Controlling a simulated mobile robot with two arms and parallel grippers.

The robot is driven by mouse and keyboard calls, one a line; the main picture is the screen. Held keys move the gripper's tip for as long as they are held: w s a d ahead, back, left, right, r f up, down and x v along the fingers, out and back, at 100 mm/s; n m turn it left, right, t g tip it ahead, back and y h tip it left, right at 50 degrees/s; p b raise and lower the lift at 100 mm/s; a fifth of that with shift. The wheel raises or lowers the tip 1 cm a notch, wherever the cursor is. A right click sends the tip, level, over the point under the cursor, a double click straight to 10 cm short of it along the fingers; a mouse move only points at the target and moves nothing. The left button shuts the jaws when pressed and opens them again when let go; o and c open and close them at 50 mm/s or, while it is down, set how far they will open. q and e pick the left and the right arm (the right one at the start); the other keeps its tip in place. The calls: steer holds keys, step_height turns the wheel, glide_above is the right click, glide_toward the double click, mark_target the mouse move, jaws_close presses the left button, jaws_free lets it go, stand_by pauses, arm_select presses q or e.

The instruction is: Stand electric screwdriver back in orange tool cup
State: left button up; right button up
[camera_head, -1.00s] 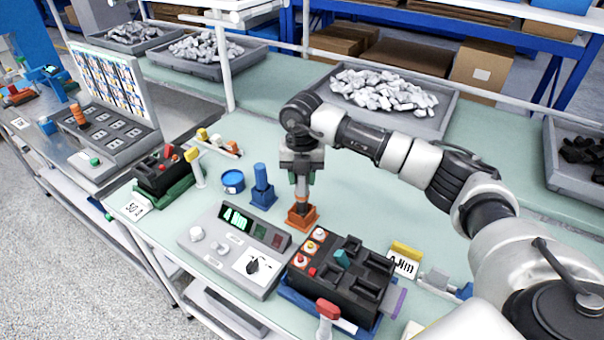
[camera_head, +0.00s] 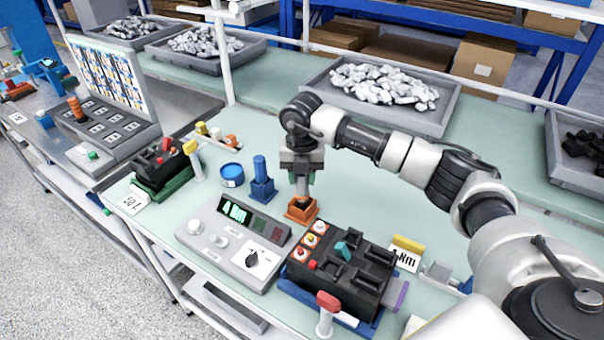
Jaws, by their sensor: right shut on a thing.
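The orange tool cup (camera_head: 302,213) stands on the green bench top, behind the black breaker fixture. My right gripper (camera_head: 301,172) points straight down above the cup. It is shut on the electric screwdriver (camera_head: 301,190), a dark and orange-brown tool held upright. The screwdriver's lower end is at the cup's mouth and appears to be inside it; how deep it sits is hidden by the cup's front wall. The gripper's fingers cover most of the tool's upper part. My left gripper is not in view.
A blue holder (camera_head: 262,182) stands close left of the cup, with a blue round tin (camera_head: 232,175) beyond it. A grey meter box (camera_head: 240,238) and the black breaker fixture (camera_head: 340,268) lie in front. A grey bin of metal parts (camera_head: 383,95) stands behind.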

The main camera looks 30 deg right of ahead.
steer(key=shift+f, duration=0.25)
steer(key=o, duration=1)
step_height(320, 180, up, 11)
steer(key=shift+f+b, duration=0.1)
steer(key=shift+b, duration=0.95)
